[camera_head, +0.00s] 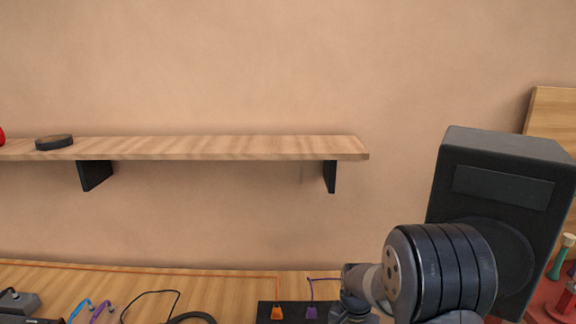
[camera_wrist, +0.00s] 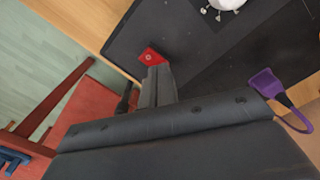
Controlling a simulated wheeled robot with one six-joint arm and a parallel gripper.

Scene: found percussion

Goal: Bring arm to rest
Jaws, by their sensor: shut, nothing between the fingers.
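My gripper (camera_wrist: 155,75) shows in the wrist view as narrow dark fingers, shut with nothing held between them. A small red piece (camera_wrist: 151,57) shows right at the fingertips; I cannot tell whether it touches them. The tips are over or near a dark flat surface (camera_wrist: 200,58). In the head view my arm rises at the lower right in front of a black speaker (camera_head: 505,180); the fingers cannot be made out there.
An orange plug (camera_head: 278,313) and a purple plug (camera_head: 311,313) with cables sit at a dark box on the wooden bench (camera_head: 230,283). A wall shelf (camera_head: 220,148) holds a dark round disc (camera_head: 54,142). A red surface (camera_wrist: 85,125) lies left of the fingers.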

